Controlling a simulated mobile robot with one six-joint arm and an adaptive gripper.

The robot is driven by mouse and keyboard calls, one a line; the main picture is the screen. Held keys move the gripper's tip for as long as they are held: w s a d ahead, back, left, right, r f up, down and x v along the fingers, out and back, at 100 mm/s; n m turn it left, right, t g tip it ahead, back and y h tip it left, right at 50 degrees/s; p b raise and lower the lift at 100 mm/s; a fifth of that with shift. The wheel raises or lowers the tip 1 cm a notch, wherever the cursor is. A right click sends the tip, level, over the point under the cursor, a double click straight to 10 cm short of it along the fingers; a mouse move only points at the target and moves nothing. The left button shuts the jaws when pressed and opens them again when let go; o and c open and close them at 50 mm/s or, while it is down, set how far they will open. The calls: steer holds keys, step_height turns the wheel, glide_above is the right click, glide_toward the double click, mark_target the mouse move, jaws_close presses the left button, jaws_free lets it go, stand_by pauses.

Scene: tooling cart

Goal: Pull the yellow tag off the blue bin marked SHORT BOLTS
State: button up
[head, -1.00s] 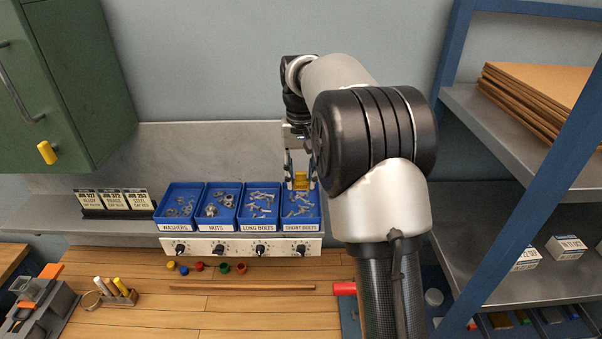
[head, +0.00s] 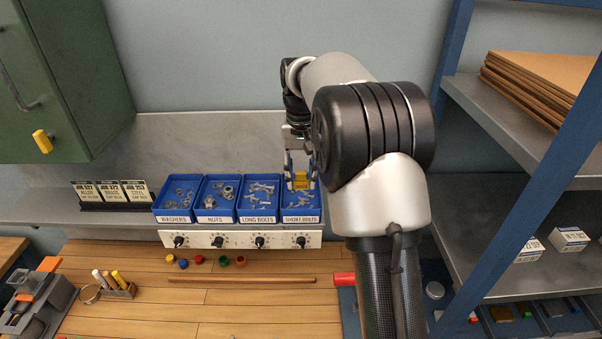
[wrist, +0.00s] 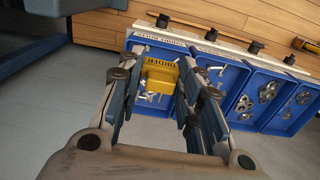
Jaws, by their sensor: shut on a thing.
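The blue SHORT BOLTS bin (head: 315,208) is the rightmost of a row, with bolts inside and a white front label. In the wrist view the bin (wrist: 131,42) is partly covered by my fingers. The yellow tag (head: 302,181) is a small block with dark lettering; it also shows in the wrist view (wrist: 161,77). My gripper (head: 301,186) points down over this bin, shut on the tag between its two fingertips. The tag appears in front of the bin's bolts; I cannot tell whether it touches the bin.
Blue bins of long bolts (head: 259,219), nuts (head: 214,219) and washers (head: 172,219) stand close on the left. A knob panel (head: 240,239) runs below them. A blue-framed shelf (head: 480,110) stands right of my arm. The wall area behind the bins is clear.

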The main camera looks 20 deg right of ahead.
mark_target(301, 180)
steer(key=shift+f+b, duration=0.75)
steer(key=shift+f, duration=0.7)
steer(key=shift+f, duration=0.2)
